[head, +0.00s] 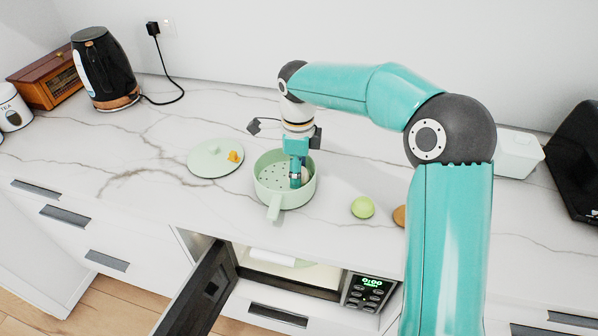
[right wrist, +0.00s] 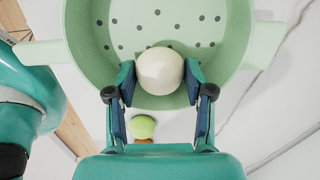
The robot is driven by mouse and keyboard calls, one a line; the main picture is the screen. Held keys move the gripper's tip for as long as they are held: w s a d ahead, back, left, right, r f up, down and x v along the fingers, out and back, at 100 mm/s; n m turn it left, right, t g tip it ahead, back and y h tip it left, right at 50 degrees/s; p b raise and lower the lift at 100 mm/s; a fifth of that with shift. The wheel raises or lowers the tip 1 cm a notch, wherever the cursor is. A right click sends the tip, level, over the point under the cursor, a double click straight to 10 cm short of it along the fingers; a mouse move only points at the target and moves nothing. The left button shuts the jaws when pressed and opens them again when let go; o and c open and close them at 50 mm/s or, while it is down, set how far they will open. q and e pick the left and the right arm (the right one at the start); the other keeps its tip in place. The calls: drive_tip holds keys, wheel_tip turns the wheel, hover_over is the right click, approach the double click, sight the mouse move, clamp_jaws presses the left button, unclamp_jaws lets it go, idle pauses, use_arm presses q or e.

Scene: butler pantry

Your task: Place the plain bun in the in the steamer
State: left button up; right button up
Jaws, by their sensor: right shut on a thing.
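The plain bun (right wrist: 160,71) is a round white ball. It sits between the two fingers of my right gripper (right wrist: 160,82), which is shut on it. The green steamer (head: 270,187) is a round pan with small holes in its floor and a handle at the front. In the head view my right gripper (head: 296,178) reaches down inside the steamer's rim and hides the bun. In the right wrist view the bun is over the holed floor of the steamer (right wrist: 115,25), near its wall. Whether the bun touches the floor I cannot tell. My left gripper is not in view.
A green ball (head: 362,207) and a brown round thing (head: 400,216) lie to the right. Below the counter a microwave (head: 290,277) stands with its door open. A kettle (head: 104,70) stands back left.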

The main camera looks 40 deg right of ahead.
drive_tip(key=shift+f, duration=0.45)
drive_tip(key=shift+f, duration=0.1)
drive_tip(key=o, duration=0.9)
wheel_tip(320, 180, up, 12)
drive_tip(key=shift+r+p, duration=0.15)
drive_tip(key=shift+p, duration=0.4)
